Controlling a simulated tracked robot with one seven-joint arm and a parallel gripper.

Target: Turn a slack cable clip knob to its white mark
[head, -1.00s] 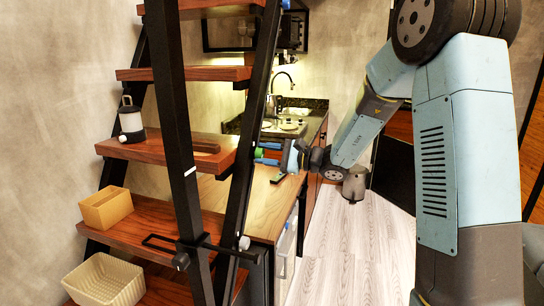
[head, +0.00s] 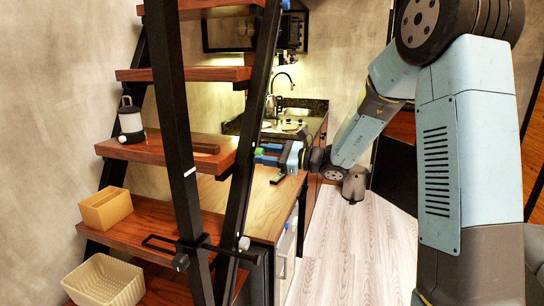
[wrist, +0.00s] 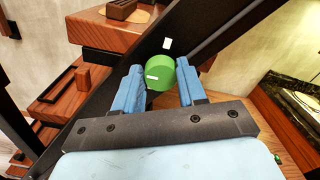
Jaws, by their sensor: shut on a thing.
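The green knob (wrist: 165,72) sits on the black sloping stair beam (wrist: 120,118). A short white line (wrist: 152,77) shows on the knob, toward its left side. A white mark (wrist: 168,44) is on the beam just above the knob, and the line does not point at it. My gripper (wrist: 157,84) has its two blue fingers on either side of the knob and is shut on it. In the head view my gripper (head: 264,154) reaches the beam from the right, with the green knob (head: 258,152) partly hidden between the fingers.
A white knob (head: 244,243) is lower on the beam and a blue one (head: 285,4) at its top. Wooden treads hold a lantern (head: 130,121), a yellow box (head: 105,208) and a cream basket (head: 104,281). A wooden counter (head: 255,205) lies below my gripper.

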